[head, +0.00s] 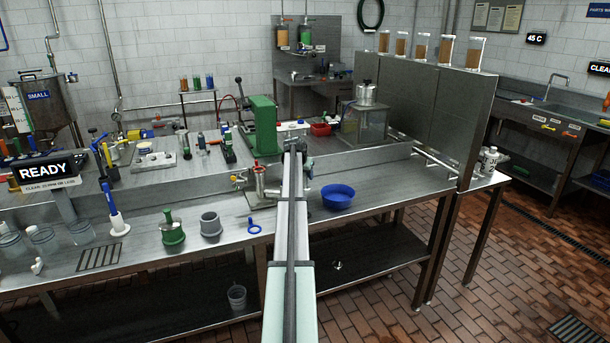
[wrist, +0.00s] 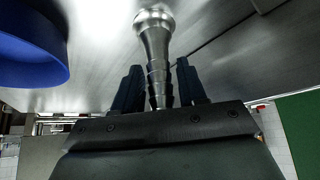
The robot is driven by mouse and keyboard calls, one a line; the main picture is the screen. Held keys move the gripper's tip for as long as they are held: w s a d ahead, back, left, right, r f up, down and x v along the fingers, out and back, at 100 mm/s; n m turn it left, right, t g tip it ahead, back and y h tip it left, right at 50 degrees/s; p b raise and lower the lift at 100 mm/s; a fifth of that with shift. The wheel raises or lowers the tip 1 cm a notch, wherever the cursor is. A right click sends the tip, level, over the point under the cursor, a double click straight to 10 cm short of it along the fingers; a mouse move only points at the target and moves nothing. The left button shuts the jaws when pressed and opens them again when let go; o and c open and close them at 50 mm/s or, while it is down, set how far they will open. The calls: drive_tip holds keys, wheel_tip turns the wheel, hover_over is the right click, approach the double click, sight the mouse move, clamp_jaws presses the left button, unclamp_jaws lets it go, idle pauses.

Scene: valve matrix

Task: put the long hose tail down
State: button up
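The long hose tail (wrist: 154,50) is a shiny metal piece with a barbed, ringed shank and a wider rounded end. In the wrist view it stands between the two dark fingers of my gripper (wrist: 157,80), which appear closed on its barbed shank. Its wide end points away from the gripper toward the steel bench surface (wrist: 100,75); I cannot tell whether it touches. In the head view my gripper (head: 306,166) is over the bench at the end of my arm, and the hose tail cannot be made out there.
A blue bowl (head: 338,196) sits close to the right of my gripper; it also shows in the wrist view (wrist: 30,45). A green press (head: 263,126) stands behind to the left. A metal valve fitting (head: 261,184) stands left. Bare bench (head: 395,183) lies right of the bowl.

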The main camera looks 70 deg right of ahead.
drive_tip(key=shift+o, duration=1.2)
drive_tip(key=shift+r, duration=0.1)
drive_tip(key=v, duration=1.2)
